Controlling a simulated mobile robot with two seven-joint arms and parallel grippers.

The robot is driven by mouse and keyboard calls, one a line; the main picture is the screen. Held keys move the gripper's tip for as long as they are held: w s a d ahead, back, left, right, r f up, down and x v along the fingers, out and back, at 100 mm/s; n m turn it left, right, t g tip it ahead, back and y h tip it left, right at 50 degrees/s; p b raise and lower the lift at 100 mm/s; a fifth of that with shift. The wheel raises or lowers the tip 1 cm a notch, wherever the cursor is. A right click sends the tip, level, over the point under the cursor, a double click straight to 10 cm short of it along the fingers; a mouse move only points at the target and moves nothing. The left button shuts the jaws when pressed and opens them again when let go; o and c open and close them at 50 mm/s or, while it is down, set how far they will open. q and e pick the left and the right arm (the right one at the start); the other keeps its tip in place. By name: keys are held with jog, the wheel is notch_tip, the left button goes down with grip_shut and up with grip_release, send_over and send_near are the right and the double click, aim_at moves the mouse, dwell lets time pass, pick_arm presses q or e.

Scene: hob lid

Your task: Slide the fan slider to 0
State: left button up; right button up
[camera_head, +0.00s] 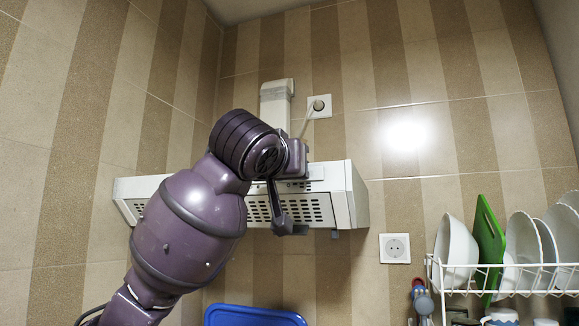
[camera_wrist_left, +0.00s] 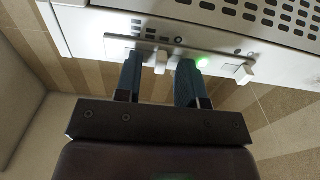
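The white range hood (camera_head: 342,192) hangs on the tiled wall, and its control panel (camera_wrist_left: 225,62) shows in the left wrist view. Two white slider knobs stick out of this panel: one slider knob (camera_wrist_left: 161,64) near the middle and another slider knob (camera_wrist_left: 244,74) further right. I cannot read which is the fan slider. My left gripper (camera_wrist_left: 159,58) is open, its two fingers on either side of the middle knob with a gap at each side. In the head view my left arm covers part of the hood and hides the sliders. My right gripper is not in view.
A green light (camera_wrist_left: 203,62) glows on the panel, just beyond the right finger. A dish rack (camera_head: 500,290) with plates and a green board (camera_head: 488,240) stands at the right. A blue tray (camera_head: 250,316) lies below the hood. Wall sockets are beside the hood.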

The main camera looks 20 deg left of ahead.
pick_arm(q)
jog(key=shift+c, duration=0.4)
grip_shut()
jog(key=shift+a+b, duration=0.45)
jog(key=shift+a, duration=0.3)
jog(key=shift+o, duration=0.4)
grip_release()
jog(key=shift+a, duration=0.2)
jog(key=shift+d, duration=0.1)
